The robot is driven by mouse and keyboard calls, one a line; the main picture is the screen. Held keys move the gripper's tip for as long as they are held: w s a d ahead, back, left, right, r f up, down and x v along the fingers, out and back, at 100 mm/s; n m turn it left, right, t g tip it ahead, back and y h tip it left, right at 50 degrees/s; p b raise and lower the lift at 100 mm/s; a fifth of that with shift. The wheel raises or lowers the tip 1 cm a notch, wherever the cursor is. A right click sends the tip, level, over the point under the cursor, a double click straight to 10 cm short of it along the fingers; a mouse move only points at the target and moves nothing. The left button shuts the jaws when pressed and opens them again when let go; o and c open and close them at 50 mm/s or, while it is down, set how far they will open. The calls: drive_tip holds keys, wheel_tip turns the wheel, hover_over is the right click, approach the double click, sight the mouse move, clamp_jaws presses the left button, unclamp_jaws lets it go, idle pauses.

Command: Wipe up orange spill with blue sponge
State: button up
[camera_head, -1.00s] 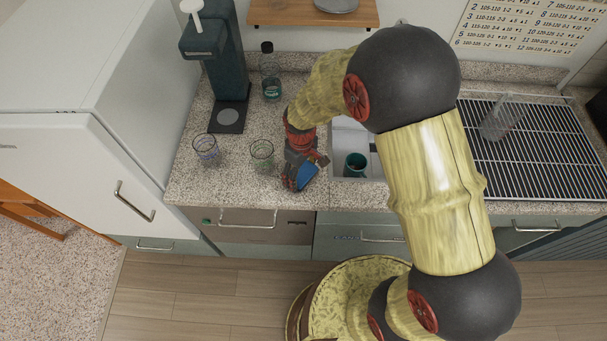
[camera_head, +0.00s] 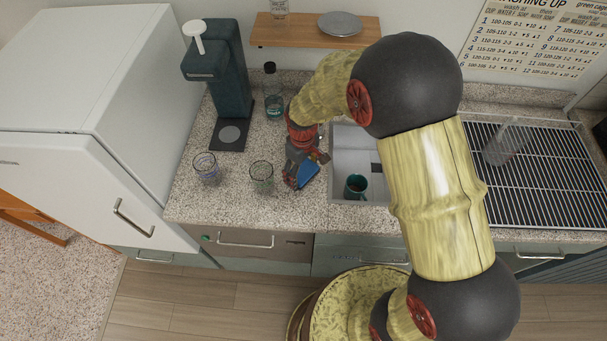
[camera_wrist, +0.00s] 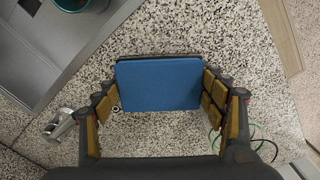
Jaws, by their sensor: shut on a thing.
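My gripper (camera_head: 300,180) is shut on the blue sponge (camera_head: 308,174), low over the speckled counter, just left of the sink. In the wrist view the sponge (camera_wrist: 160,85) sits flat-faced between the two finger pads. A dark layer shows along its far edge. I cannot tell whether the sponge touches the counter. No orange spill shows in either view; part of the counter is hidden under the gripper and sponge.
A clear glass (camera_head: 262,177) stands close left of my gripper, another glass (camera_head: 205,168) further left. A dark dispenser (camera_head: 222,85) and a bottle (camera_head: 273,95) stand behind. The sink (camera_head: 350,142) holds a teal cup (camera_head: 355,187). A drying rack (camera_head: 530,180) is at right.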

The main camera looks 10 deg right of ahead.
drive_tip(key=shift+w+r, duration=0.15)
drive_tip(key=shift+r, duration=0.35)
drive_tip(key=shift+r+p, duration=1.3)
drive_tip(key=shift+r, duration=0.5)
